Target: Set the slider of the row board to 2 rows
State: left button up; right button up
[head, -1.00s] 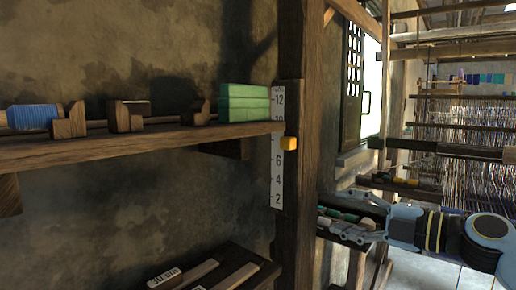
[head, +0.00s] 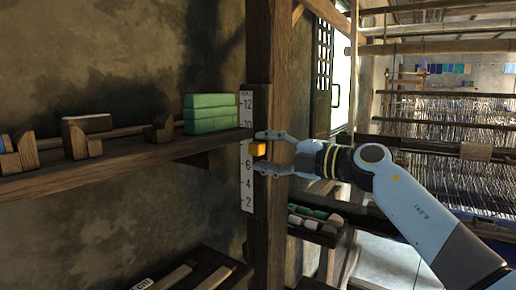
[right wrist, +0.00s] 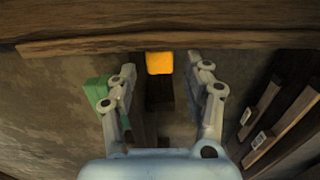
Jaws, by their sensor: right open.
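The row board (head: 247,188) is a white strip with numbers on a wooden post, marked 2 at the bottom up to 12. Its slider is a small orange block (head: 258,149), a little above the 6 mark, near 7 to 8. My right gripper (head: 260,152) is open, with one finger above and one below the slider in the head view. In the right wrist view the slider (right wrist: 159,63) shows just beyond and between the open fingertips. I cannot tell if the fingers touch it. My left gripper is not in view.
A wooden shelf (head: 120,164) left of the post holds green blocks (head: 211,113) and wooden holders, its end close to the gripper. A lower shelf (head: 190,275) lies below. The loom (head: 450,130) stands at the right.

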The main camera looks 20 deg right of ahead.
jog(key=shift+x, duration=1.15)
grip_shut()
